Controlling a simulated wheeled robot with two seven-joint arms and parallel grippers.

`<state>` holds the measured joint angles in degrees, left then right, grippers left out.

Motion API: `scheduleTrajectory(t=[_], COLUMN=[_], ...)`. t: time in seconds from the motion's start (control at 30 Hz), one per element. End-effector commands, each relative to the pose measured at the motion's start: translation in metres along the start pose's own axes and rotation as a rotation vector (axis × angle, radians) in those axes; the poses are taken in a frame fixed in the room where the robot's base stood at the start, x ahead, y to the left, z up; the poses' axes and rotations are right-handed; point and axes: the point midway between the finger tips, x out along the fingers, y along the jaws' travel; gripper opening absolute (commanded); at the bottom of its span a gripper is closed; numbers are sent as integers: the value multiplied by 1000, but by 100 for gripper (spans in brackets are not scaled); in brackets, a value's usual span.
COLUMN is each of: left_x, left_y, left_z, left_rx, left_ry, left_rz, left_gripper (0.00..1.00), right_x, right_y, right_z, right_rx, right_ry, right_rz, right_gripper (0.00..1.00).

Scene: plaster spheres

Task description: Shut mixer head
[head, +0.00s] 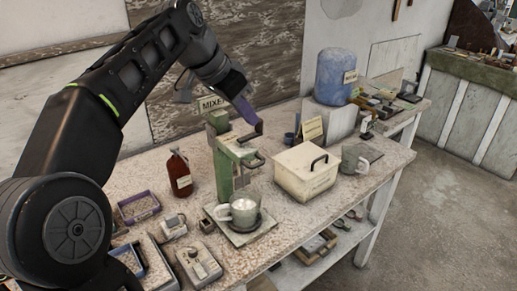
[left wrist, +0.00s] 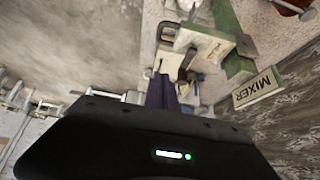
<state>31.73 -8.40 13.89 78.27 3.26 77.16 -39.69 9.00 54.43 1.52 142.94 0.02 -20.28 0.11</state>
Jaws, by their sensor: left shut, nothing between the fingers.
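The mixer (head: 222,165) has a green upright column on a pale base plate. Its pale head (head: 238,149) juts forward from the column above a grey mug (head: 243,209) with white contents. I cannot tell the exact tilt of the head. In the left wrist view the head (left wrist: 205,42) and green column (left wrist: 230,35) show at the upper right. My right gripper is not in view.
A MIXER sign (head: 212,104) is behind the column. A brown bottle (head: 180,174) stands left, a cream lidded box (head: 305,172) and another mug (head: 354,158) right. A blue jug (head: 336,77) is at the back. Small trays and devices (head: 199,263) crowd the front left.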

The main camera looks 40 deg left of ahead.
Motion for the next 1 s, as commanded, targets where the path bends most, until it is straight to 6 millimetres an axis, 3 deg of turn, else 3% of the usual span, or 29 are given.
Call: scheduleTrajectory(t=[0.33,0.4,0.63,1.0], left_x=[69,77,94,96], left_y=[0,0,0,0], left_z=[0,10,26,28], left_rx=[-1,-3,-1,0], left_ry=[-4,-4,-2,0], left_rz=[3,0,0,-1], left_gripper=[0,0,0,0], right_x=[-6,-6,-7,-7], right_y=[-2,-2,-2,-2], right_z=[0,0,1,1], right_rx=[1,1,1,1], right_ry=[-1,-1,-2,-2], right_rz=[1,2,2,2], right_gripper=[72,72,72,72])
